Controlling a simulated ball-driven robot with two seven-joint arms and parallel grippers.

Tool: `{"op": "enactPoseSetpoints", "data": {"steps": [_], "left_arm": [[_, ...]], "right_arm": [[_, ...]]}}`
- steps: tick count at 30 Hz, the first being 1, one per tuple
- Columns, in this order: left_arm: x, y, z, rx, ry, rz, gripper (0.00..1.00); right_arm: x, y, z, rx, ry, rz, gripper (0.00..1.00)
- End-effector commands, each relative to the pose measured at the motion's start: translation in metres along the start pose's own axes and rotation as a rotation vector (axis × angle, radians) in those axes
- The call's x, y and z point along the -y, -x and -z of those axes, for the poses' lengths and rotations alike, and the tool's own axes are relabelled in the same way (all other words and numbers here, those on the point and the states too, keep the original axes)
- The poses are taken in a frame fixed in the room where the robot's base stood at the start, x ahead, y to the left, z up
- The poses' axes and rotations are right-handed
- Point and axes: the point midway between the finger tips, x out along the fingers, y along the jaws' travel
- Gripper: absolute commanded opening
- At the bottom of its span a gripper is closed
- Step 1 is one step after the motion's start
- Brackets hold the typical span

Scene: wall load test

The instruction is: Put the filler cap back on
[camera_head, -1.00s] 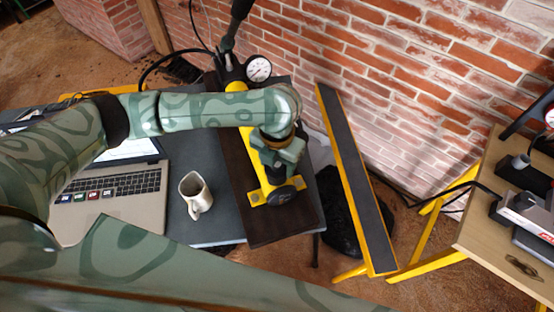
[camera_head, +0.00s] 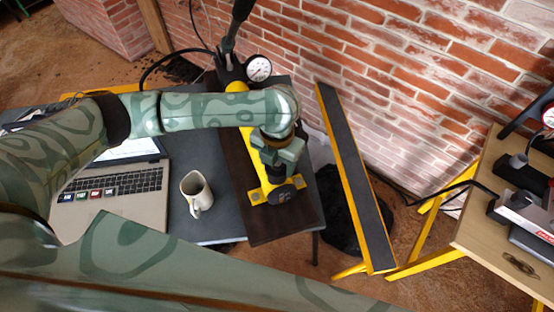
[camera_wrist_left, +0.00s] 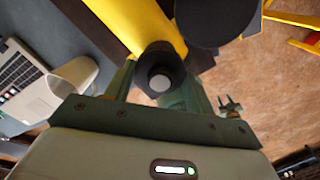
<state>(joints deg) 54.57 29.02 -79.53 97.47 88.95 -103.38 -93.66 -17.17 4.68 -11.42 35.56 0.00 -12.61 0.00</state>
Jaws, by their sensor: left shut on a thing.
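A hand pump with a yellow body (camera_head: 237,88) and a round dark end (camera_head: 282,193) lies on a dark brown board (camera_head: 240,165). My left gripper (camera_head: 275,172) points down over the pump, close to its dark end. In the left wrist view the gripper (camera_wrist_left: 165,90) is shut on a dark round filler cap (camera_wrist_left: 158,62) with a pale disc in its middle. The pump's yellow body (camera_wrist_left: 145,22) shows just beyond the cap. My arm hides the filler opening, so I cannot tell whether the cap touches it. My right gripper is out of view.
A white mug (camera_head: 197,193) and an open laptop (camera_head: 125,195) stand left of the board. A pressure gauge (camera_head: 258,68) sits at the pump's far end, near the brick wall (camera_head: 400,75). A yellow-edged dark plank (camera_head: 357,185) leans to the right, before another table (camera_head: 500,235).

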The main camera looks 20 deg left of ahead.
Motion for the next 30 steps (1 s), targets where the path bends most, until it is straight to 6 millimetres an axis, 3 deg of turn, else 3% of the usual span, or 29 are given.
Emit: {"op": "enactPoseSetpoints", "data": {"steps": [30], "left_arm": [[0.0003,-0.0004,0.0004,-0.001,0.0,0.0,0.32]], "right_arm": [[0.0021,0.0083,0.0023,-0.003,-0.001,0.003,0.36]]}}
